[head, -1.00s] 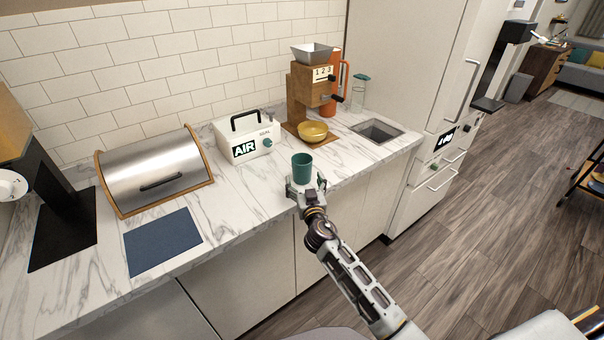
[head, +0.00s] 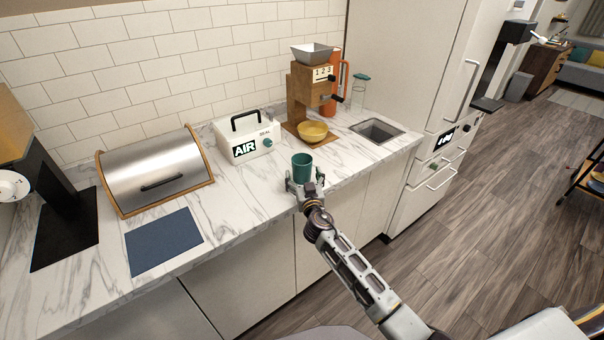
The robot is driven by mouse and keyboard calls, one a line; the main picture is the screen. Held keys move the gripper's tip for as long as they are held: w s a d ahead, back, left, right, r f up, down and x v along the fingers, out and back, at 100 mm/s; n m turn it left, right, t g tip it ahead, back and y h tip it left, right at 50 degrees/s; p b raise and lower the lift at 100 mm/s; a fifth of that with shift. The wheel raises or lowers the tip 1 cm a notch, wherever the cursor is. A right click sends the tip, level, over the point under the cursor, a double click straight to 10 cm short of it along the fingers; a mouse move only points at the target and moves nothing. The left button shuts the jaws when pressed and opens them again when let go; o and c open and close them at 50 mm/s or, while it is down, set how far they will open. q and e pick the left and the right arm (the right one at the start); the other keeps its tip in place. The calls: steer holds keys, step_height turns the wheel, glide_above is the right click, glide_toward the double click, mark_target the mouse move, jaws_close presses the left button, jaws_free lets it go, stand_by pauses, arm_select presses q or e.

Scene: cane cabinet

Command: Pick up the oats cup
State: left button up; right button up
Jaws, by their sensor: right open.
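A dark green cup (head: 302,167), which I take for the oats cup, stands upright near the front edge of the marble counter (head: 250,215). My right gripper (head: 304,183) is at the cup's near side, low down. Its fingers are open, one on each side of the cup's lower part. I cannot tell whether they touch it. The inside of the cup is dark, and its contents do not show. My left gripper is out of the picture.
Behind the cup stand a white AIR box (head: 246,141), a wooden mill (head: 309,95) and a yellow bowl (head: 312,132). A metal bread bin (head: 155,170) and a blue mat (head: 163,240) are to the left.

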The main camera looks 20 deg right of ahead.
mark_target(304, 176)
steer(key=shift+w+d, duration=0.2)
steer(key=shift+w, duration=0.5)
steer(key=shift+w+f, duration=0.1)
steer(key=shift+w, duration=0.9)
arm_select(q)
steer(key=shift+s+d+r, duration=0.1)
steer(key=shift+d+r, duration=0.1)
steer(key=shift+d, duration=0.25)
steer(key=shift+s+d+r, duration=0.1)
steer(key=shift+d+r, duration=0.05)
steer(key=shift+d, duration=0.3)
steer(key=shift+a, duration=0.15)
arm_select(e)
steer(key=c, duration=1.2)
steer(key=shift+p, duration=0.3)
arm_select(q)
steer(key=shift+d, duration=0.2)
